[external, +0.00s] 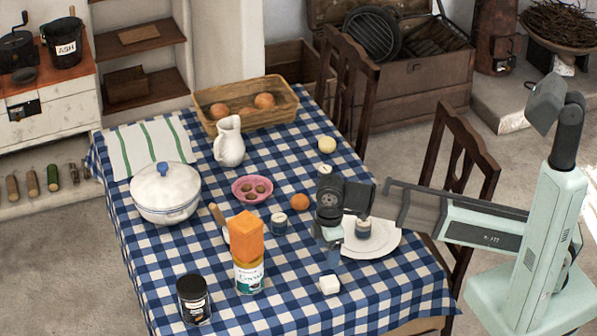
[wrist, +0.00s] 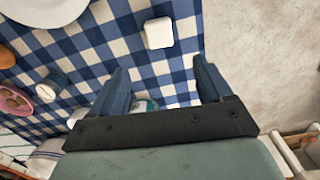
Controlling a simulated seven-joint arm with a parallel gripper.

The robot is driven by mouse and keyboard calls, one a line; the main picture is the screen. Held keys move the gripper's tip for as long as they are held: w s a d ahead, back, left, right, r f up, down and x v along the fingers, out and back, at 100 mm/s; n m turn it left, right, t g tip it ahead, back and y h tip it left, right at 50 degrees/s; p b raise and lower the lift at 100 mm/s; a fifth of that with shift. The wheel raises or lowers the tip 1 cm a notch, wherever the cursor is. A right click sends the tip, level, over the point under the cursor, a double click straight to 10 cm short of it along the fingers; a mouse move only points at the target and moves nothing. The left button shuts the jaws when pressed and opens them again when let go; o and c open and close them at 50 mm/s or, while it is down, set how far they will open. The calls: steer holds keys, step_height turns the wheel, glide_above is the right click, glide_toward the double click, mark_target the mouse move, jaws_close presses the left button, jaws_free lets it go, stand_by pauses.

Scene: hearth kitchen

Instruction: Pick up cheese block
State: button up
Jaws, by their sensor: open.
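A small white block (external: 329,285) lies on the checked cloth near the front edge of the table; it shows at the top centre of the wrist view (wrist: 158,32). A larger orange block (external: 246,237) sits on top of a labelled can (external: 250,275). Either block could be the cheese; I cannot tell which for certain. My gripper (external: 331,260) points down above the table, behind the white block in the external view and right of the orange one. In the wrist view my gripper (wrist: 162,85) has its fingers apart, with nothing held between them.
A white plate (external: 388,245) with a small jar lies right of my gripper. A dark jar (external: 194,299), white pot (external: 166,193), pink bowl (external: 252,196), jug (external: 229,142) and basket (external: 218,124) stand on the table. The cloth around the white block is clear.

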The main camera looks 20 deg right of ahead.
mark_target(330, 280)
step_height(330, 280, down, 8)
steer(key=shift+r, duration=0.2)
steer(key=shift+d+f, duration=0.2)
steer(key=shift+f, duration=1.1)
steer(key=shift+d+f, duration=0.2)
steer(key=shift+f, duration=1.1)
steer(key=shift+c, duration=0.4)
steer(key=c, duration=1)
steer(key=shift+r, duration=0.15)
